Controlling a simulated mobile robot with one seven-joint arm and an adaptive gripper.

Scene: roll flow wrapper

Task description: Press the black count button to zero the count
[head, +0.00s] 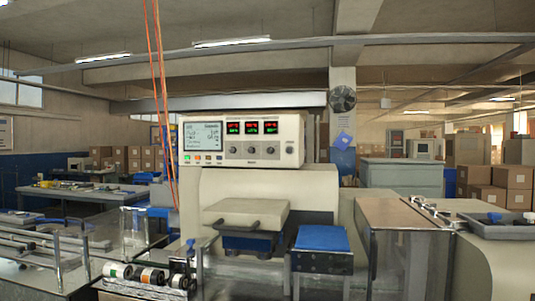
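The control panel (243,141) is a cream box on top of the wrapper, facing me near the middle of the head view. It has a lit screen (203,136) on the left and red and green digit displays (251,128) to its right. Dark round knobs (251,149) sit under the displays, and a small dark round control (290,150) sits at the panel's right end. Small coloured buttons (203,157) line up under the screen. The labels are too small to read, so I cannot tell which control is the count button. My gripper is not in view.
Below the panel stand the wrapper's cream body (268,190), a cover with handles (246,213) and a blue-topped block (321,238). Orange cables (160,90) hang left of the panel. A conveyor with rails (50,245) lies at left, a grey tray (500,226) at right.

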